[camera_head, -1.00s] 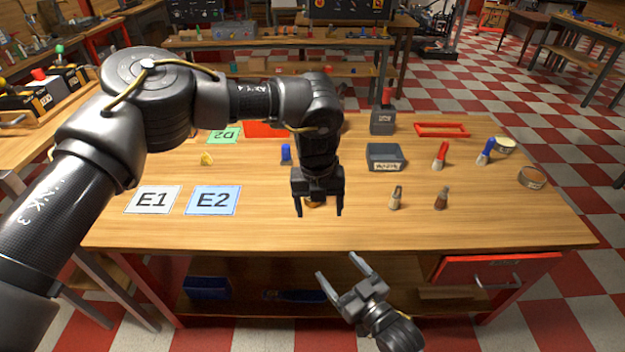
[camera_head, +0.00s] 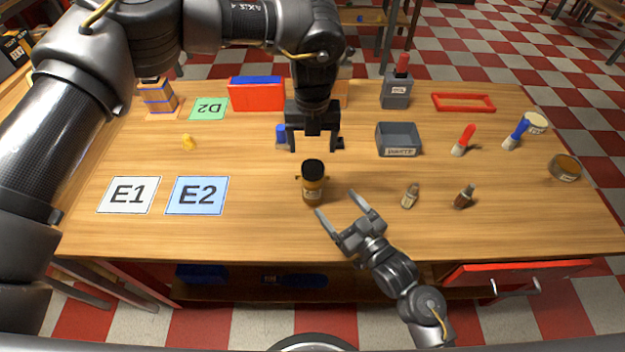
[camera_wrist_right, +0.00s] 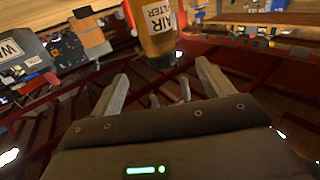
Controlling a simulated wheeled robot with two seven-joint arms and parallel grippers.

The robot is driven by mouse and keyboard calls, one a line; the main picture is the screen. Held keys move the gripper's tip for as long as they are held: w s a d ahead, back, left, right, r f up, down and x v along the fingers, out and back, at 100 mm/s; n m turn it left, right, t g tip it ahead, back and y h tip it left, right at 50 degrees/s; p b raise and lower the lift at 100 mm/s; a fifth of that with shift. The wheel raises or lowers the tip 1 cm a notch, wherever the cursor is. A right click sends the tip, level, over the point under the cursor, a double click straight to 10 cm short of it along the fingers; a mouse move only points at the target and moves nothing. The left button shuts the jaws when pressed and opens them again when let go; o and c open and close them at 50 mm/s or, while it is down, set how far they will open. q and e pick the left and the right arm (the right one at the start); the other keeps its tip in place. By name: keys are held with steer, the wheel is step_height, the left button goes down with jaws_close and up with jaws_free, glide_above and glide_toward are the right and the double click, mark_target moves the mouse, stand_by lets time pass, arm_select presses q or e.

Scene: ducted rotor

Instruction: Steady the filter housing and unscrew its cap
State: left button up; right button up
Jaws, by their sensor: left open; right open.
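The filter housing (camera_head: 314,190) is an amber-brown cylinder with a black cap (camera_head: 312,167), standing upright on the table.
E1 (camera_head: 129,195) and E2 (camera_head: 197,195) cards lie left. A grey bin (camera_head: 398,140) stands behind right. A blue object (camera_head: 281,136) is near my left gripper. The front edge is close.

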mark_target(318, 181)
arm_select(q)
steer(key=shift+w+f, duration=0.1)
steer(key=shift+f, duration=0.05)
arm_select(e)
steer(key=x, duration=1.2)
steer(key=shift+w, duration=0.15)
